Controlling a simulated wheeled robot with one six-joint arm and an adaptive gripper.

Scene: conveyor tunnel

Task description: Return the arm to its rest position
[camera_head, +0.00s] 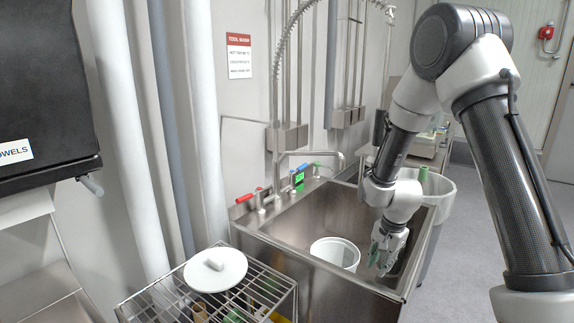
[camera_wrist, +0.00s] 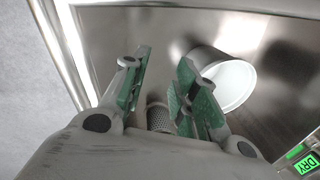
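My gripper (camera_head: 383,254) is over the right side of the metal sink (camera_head: 305,222), pointing down. In the wrist view its two green-padded fingers (camera_wrist: 160,92) stand apart with nothing held between them. A white bucket (camera_head: 336,252) sits in the sink to the left of my gripper in the head view. In the wrist view the bucket (camera_wrist: 228,82) is to the right of the fingers and apart from them. A round perforated metal piece, perhaps the drain, shows between the fingers, partly hidden.
A wire rack (camera_head: 170,303) with a white lid (camera_head: 215,269) on it stands left of the sink. The faucet (camera_head: 322,156) and its hose rise at the back. A bin (camera_head: 437,190) stands behind my arm. Floor at the right is clear.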

